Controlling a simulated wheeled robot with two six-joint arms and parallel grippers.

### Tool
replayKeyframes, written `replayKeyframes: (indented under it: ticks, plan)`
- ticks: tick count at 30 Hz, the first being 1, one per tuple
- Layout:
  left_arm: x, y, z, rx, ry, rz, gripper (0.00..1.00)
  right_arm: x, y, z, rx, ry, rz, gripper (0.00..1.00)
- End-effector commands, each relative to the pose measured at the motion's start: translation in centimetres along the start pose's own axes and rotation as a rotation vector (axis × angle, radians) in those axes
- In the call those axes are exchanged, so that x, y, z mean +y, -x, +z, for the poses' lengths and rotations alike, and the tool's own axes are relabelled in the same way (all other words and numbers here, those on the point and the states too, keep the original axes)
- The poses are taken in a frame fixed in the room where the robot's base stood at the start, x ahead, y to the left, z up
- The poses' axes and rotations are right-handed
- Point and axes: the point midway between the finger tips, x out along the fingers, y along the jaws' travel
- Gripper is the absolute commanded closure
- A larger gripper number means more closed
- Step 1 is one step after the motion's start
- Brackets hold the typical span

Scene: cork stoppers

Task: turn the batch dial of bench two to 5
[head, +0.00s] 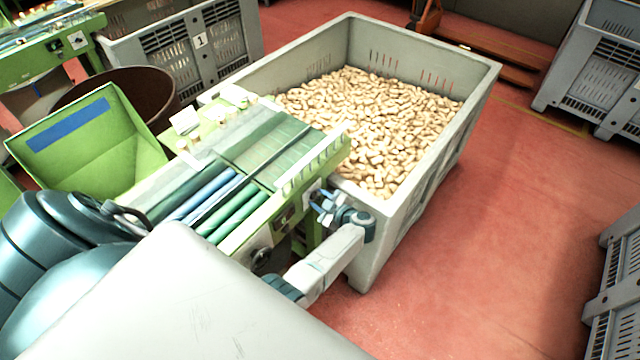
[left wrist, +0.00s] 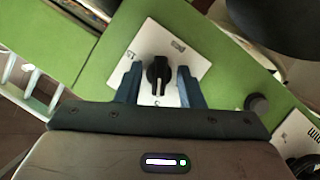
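The batch dial is a black knob (left wrist: 158,70) with a white pointer line, on a square white plate (left wrist: 150,42) set in a green panel. In the left wrist view the pointer line faces the bottom of the picture; the plate's small marks are too blurred to read surely. My left gripper (left wrist: 159,88) is open, with one blue finger on each side of the knob and a gap to both. In the head view the left gripper (head: 322,204) is at the end panel of the near green bench (head: 232,240); the dial is hard to make out there. My right gripper is not in view.
A grey crate (head: 425,170) full of corks stands right behind the bench. A green hopper (head: 85,150) and a brown barrel (head: 150,92) are at the left. Another green bench (head: 35,62) stands far left. Red floor (head: 500,240) at right is clear.

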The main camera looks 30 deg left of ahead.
Motion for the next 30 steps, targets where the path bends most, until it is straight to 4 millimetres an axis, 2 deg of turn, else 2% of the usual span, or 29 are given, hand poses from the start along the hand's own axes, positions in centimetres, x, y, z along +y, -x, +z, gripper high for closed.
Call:
replayKeyframes:
  ticks: [5, 15, 19, 24, 30]
  plan:
    - [0.1, 1.0, -0.1, -0.001, 0.000, 0.000, 0.65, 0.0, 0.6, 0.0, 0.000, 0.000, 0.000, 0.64]
    - [0.1, 7.5, -0.1, -0.004, 0.000, -0.001, 0.65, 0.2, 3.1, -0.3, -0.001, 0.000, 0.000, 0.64]
    - [0.1, 9.5, -0.1, -0.003, -0.001, -0.001, 0.65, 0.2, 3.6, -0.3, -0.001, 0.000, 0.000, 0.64]
    - [0.0, 10.7, 0.0, 0.000, -0.001, 0.000, 0.65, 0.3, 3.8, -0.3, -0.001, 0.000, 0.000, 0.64]
    - [0.0, 10.8, 0.1, 0.000, 0.000, 0.000, 0.65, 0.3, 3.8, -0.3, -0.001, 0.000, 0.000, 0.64]
